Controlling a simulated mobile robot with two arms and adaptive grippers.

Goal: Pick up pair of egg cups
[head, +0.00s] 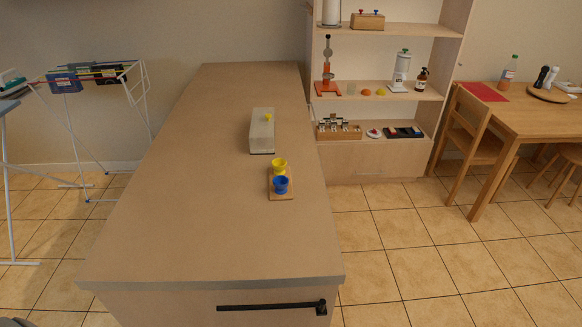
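A yellow egg cup (279,165) and a blue egg cup (281,185) stand close together on a small wooden board (281,196). The board lies on the long brown counter (190,200), near its right edge. The yellow cup is just behind the blue one. Neither of my grippers shows in the head view, so I cannot see whether they are open or shut.
A grey-white box with a yellow knob (262,132) stands on the counter behind the cups. The counter's left and front parts are clear. A black handle bar (270,306) is on the counter's front. A drying rack (100,75) stands left; shelves (385,92) and a dining table (530,120) are right.

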